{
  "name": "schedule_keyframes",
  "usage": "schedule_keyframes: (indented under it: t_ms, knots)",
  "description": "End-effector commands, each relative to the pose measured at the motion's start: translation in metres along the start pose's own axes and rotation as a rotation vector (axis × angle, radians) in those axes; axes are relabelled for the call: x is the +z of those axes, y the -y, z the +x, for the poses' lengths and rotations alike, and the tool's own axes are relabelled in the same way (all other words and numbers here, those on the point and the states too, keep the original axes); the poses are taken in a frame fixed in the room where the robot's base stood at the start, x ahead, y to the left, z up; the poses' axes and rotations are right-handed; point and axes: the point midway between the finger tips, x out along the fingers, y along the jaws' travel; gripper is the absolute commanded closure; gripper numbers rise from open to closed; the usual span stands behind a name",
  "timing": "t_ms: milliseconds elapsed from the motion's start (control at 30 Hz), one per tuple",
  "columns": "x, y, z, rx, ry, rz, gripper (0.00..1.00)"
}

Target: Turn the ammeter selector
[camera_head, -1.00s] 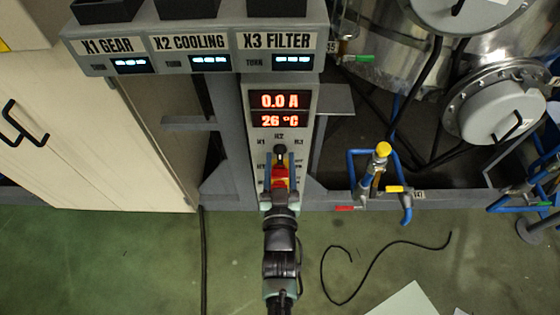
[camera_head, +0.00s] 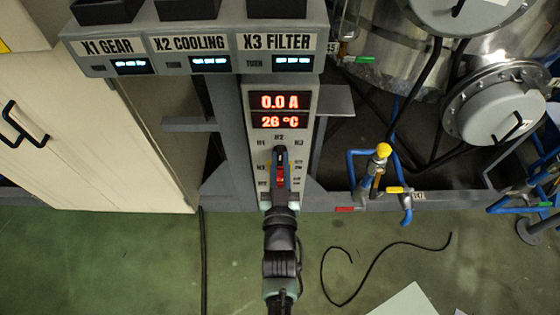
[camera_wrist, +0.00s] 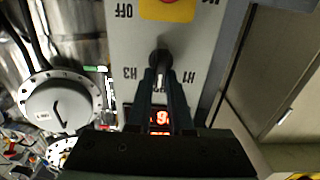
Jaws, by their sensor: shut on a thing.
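The ammeter selector is a small dark knob (camera_wrist: 160,58) on the grey panel (camera_wrist: 200,55), which appears upside down in the wrist view. Labels H1 and H3 flank it there, with OFF further up. A pale mark on the knob runs toward the display side, between H1 and H3. My gripper (camera_head: 280,152) is shut on the knob, with one finger on each side; it also shows in the wrist view (camera_wrist: 162,75). The fingers hide much of the knob in the head view. The red ammeter display (camera_head: 280,101) above reads 0.0 A.
A temperature display (camera_head: 280,121) reads 26 °C. A red and yellow switch (camera_head: 281,177) sits below the selector, partly hidden by my gripper. An overhanging box labelled X1 to X3 (camera_head: 190,45) is above.

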Motion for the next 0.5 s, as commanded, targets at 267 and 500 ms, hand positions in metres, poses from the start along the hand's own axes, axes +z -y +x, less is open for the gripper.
schedule_keyframes:
  t_ms: [267,500]
  knots:
    - [0.0006,-0.0009,-0.0003,-0.001,0.0,0.112,1.0]
    - [0.0018,-0.003,-0.0003,-0.001,0.001,0.308,1.0]
